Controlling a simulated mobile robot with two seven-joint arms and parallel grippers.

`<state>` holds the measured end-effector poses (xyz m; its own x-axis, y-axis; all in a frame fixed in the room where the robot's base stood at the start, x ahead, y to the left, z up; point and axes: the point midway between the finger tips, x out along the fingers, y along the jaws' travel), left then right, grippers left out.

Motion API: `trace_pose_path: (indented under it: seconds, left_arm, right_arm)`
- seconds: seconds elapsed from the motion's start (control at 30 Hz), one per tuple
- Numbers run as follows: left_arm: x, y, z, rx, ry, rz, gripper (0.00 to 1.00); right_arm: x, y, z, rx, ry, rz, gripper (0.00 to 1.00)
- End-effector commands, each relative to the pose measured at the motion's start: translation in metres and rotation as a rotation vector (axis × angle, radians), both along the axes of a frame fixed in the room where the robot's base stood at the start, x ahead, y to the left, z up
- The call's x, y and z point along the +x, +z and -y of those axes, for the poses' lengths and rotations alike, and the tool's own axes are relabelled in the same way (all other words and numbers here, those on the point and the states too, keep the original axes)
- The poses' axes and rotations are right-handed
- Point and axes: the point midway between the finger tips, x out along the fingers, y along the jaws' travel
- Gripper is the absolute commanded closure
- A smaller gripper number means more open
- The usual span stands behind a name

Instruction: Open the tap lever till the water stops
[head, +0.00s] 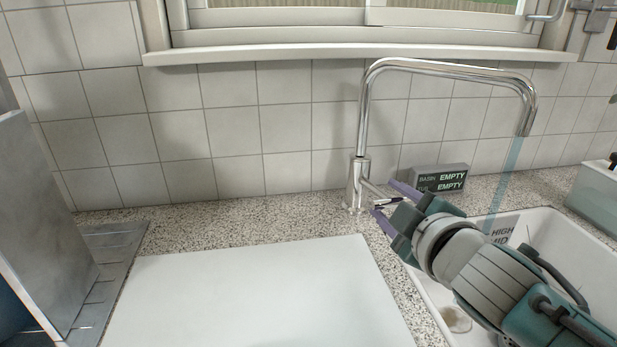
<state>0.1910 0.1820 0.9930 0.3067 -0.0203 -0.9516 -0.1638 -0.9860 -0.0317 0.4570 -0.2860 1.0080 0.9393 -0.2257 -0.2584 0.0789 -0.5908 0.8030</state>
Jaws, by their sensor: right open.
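The chrome tap (361,110) stands upright behind the sink, its spout arching to the right. A thin bluish stream of water (507,180) falls from the spout end towards the sink. The tap lever (376,190) sticks out from the tap's base towards my right gripper (382,202). My right gripper is open, with its two purple fingers on either side of the lever's outer part. I cannot tell whether a finger touches it. The lever's far end is partly hidden by the gripper. My left gripper is not in view.
A small dark sign (440,178) behind the gripper reads basin EMPTY and tub EMPTY. The white sink (547,225) lies at the right, partly behind my right arm. A white board (250,295) lies on the speckled counter. A grey upright panel (45,215) stands at the left.

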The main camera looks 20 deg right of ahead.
Motion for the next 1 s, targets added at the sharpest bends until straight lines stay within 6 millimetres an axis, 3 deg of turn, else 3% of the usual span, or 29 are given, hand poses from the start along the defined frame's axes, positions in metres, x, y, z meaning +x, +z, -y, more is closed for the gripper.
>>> trace_pose_path:
  seconds: [0.2,0.4,1.0]
  left_arm:
    - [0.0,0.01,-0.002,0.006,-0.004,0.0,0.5]
    - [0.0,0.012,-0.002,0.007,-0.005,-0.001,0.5]
    - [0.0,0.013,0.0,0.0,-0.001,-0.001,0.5]
  right_arm:
    - [-0.042,0.012,-0.011,0.005,0.0,-0.002,0.5]
    - [-0.067,0.019,-0.017,0.004,0.0,-0.001,0.5]
    - [-0.074,0.021,-0.018,0.004,-0.002,0.0,0.5]
